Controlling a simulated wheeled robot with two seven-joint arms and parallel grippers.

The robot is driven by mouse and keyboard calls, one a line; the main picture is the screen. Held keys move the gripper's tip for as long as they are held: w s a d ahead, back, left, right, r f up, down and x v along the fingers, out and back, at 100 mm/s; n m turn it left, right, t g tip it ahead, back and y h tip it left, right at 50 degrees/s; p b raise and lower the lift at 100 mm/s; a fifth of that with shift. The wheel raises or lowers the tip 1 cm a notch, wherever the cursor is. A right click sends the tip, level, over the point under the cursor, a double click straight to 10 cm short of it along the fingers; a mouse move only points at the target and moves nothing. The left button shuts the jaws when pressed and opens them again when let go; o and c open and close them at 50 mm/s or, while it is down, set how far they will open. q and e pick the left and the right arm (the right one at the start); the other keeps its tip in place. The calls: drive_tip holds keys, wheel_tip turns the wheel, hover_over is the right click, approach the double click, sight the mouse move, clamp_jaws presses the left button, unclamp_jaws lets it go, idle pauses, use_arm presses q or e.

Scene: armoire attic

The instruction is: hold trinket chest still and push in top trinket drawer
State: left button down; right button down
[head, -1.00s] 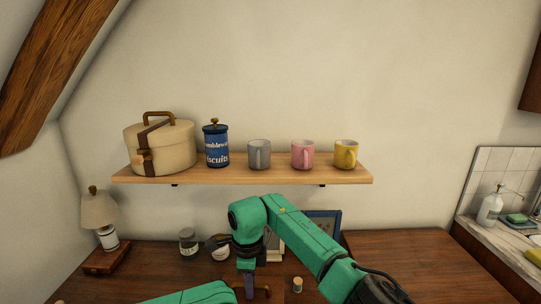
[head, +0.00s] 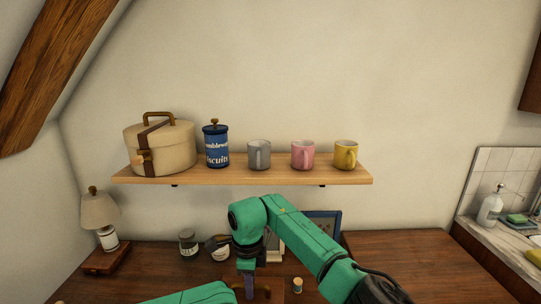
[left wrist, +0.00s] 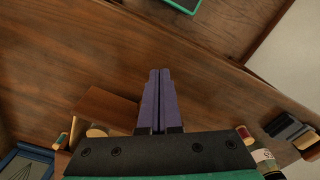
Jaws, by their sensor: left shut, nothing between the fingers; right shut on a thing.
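My right gripper (head: 249,293) points down at the bottom edge of the head view, shut on the bronze-brown handle (head: 265,292) on top of a reddish-brown wooden chest, which is mostly cut off there. In the left wrist view my left gripper (left wrist: 160,75) has its purple fingers shut together, with nothing between them. A brown wooden box shape (left wrist: 107,108), probably part of the trinket chest, lies just left of the fingers. I cannot tell whether they touch it. The top trinket drawer cannot be made out.
A wall shelf (head: 245,176) holds a round box, a blue biscuit tin (head: 216,148) and three mugs. On the desk are a lamp (head: 100,215), a jar (head: 188,243), a small corked item (head: 297,285) and a blue-framed picture (head: 327,226). The desk's right part is clear.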

use_arm(q)
drive_tip(key=shift+w+d, duration=0.2)
drive_tip(key=shift+w, duration=4.55)
idle(0.4)
drive_tip(key=shift+s, duration=2)
use_arm(e)
drive_tip(key=shift+f, duration=0.1)
use_arm(q)
drive_tip(key=shift+r, duration=4)
use_arm(e)
drive_tip(key=c, duration=0.8)
unclamp_jaws()
drive_tip(key=shift+o, duration=0.2)
